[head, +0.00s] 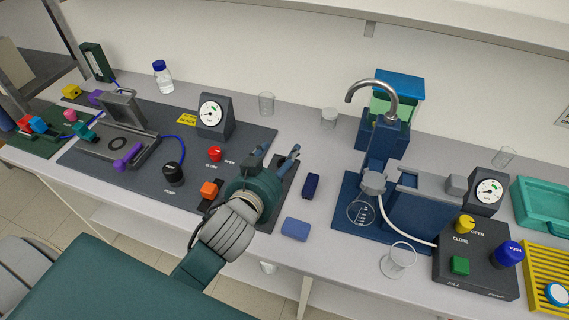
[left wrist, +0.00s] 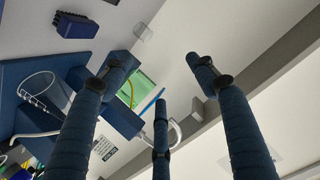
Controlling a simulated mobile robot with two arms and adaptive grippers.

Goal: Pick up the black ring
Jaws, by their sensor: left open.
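The black ring (head: 118,143) looks like a small dark ring lying flat on the grey plate of the open clamp rig (head: 140,150), on the dark mat at the left. My left gripper (head: 278,154) is well to the right of the ring, above the mat's right end. Its fingers are spread with nothing between them. In the left wrist view the open fingers (left wrist: 158,75) point toward the back wall, and the ring does not show there. My right gripper is in neither view.
A purple handle (head: 128,158) is beside the ring. A blue filter stand (head: 385,205) is at the right.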

